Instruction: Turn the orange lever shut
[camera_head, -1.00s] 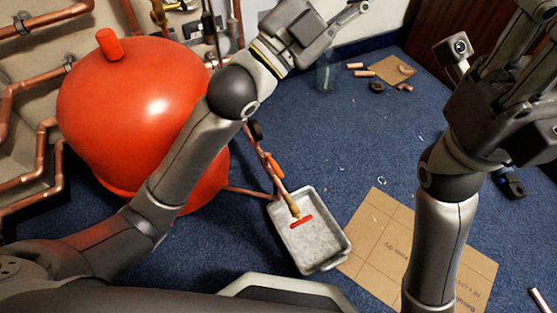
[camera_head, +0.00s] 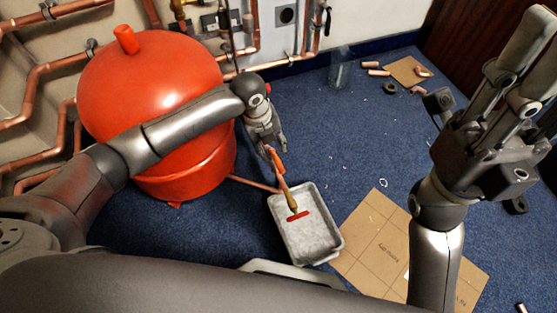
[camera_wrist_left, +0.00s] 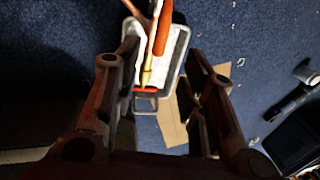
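The orange lever (camera_head: 277,160) sits along a thin copper pipe that slopes down to a brass outlet (camera_head: 292,204) over a grey tray (camera_head: 334,243). In the left wrist view the orange lever (camera_wrist_left: 163,30) lies ahead, between the two fingers' lines and not gripped. My left gripper (camera_head: 276,147) is close by the upper end of the lever; in the wrist view its fingers (camera_wrist_left: 166,55) are apart and empty. Contact with the lever cannot be told. My right gripper (camera_head: 519,42) is raised at the right, fingers apart and empty.
A red handle (camera_head: 298,216) shows at the outlet. A large red tank (camera_head: 150,90) stands left, behind my left arm. Cardboard (camera_head: 370,240) lies right of the tray. Copper pipes (camera_head: 35,72) line the wall.

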